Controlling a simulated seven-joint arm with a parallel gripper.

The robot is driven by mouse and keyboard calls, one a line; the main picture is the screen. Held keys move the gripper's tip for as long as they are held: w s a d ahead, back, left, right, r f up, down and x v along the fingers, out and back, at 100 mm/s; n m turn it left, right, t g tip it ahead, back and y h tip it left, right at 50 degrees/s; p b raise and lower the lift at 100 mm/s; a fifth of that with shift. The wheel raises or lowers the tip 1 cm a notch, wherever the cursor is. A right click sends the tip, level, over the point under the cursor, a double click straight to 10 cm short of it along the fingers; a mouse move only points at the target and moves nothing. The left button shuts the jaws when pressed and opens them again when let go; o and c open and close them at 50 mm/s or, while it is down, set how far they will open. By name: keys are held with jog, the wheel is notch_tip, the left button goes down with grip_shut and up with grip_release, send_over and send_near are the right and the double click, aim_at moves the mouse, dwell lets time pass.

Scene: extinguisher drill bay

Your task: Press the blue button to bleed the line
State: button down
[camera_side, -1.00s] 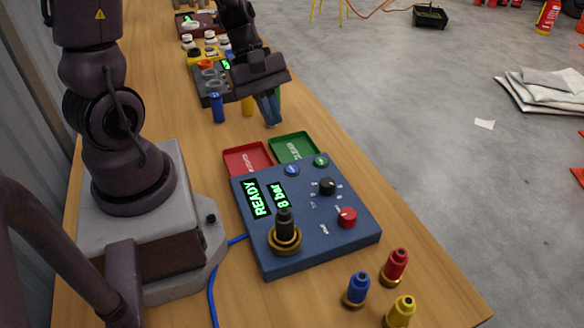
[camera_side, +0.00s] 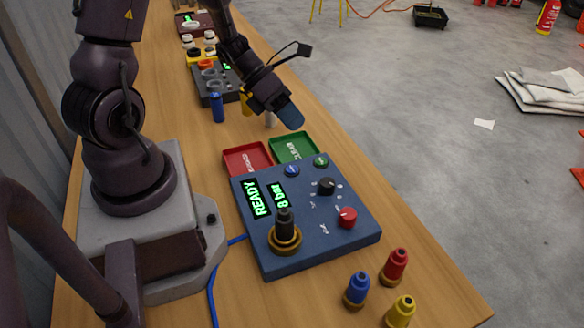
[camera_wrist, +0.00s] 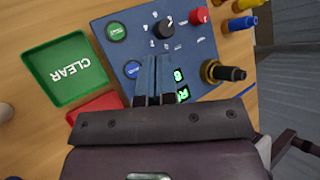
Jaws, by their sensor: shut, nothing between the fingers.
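The blue button (camera_side: 292,170) sits on the blue control panel (camera_side: 320,235), near its back edge, with a green button (camera_side: 320,161) to its right. In the wrist view the blue button (camera_wrist: 132,69) shows just left of my fingertips. My gripper (camera_side: 291,118) is shut and empty. It is tilted and hangs in the air above and behind the panel, over the green tray's far side, apart from the button. In the wrist view my gripper (camera_wrist: 155,60) overlaps the panel face. The panel display (camera_side: 256,198) reads READY and 8 bar.
A red tray (camera_side: 246,160) and a green CLEAR tray (camera_side: 294,147) lie behind the panel. The panel carries a black knob (camera_side: 326,186), a red knob (camera_side: 347,217) and a black lever (camera_side: 284,228). Blue, red and yellow plugs (camera_side: 357,290) stand in front.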

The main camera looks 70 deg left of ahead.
aim_at(292, 167)
jog(key=shift+f, duration=4.3)
jog(key=shift+f, duration=0.1)
jog(key=shift+f, duration=0.3)
jog(key=shift+f, duration=0.45)
jog(key=shift+r, duration=0.9)
jog(key=shift+r, duration=2.5)
